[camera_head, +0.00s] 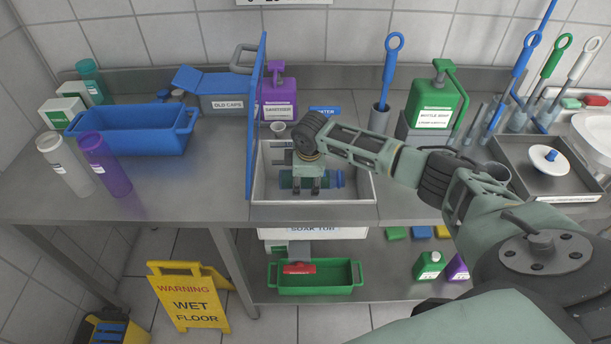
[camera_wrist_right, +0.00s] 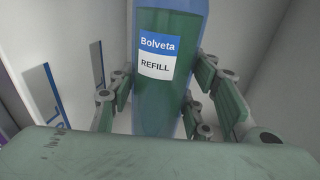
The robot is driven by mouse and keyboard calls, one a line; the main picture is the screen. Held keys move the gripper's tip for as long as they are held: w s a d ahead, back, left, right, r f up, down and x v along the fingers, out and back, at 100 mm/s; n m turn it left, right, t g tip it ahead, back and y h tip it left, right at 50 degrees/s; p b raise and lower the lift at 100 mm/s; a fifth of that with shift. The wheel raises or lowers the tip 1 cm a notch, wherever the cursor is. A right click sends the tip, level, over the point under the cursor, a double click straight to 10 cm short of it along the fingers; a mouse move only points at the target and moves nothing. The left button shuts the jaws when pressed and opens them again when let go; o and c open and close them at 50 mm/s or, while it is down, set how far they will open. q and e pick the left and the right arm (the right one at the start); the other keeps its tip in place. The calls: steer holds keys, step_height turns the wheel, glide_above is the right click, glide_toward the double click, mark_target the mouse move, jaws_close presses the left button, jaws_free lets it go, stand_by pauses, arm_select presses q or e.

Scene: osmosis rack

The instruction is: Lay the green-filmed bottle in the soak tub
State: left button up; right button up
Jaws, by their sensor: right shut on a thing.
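The green-filmed bottle (camera_head: 325,181) lies on its side inside the pale soak tub (camera_head: 262,186), its blue cap end toward the right. In the right wrist view the bottle (camera_wrist_right: 165,100) looks green and blue, with a "Bolveta REFILL" label. The gripper hides part of the bottle. I cannot tell whether the bottle touches the tub floor. My left gripper is not in view.
A tall blue panel (camera_head: 256,120) stands along the tub's left side. A blue bin (camera_head: 130,143) and a purple bottle (camera_head: 104,164) are to the left. A grey holder with a blue brush (camera_head: 388,70) and a green jug (camera_head: 433,105) stand behind my right arm. The left front counter is clear.

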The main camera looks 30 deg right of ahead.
steer(key=shift+f+b, duration=1.65)
steer(key=shift+f, duration=1.7)
steer(key=o, duration=1.2)
steer(key=shift+o, duration=0.4)
steer(key=o, duration=0.7)
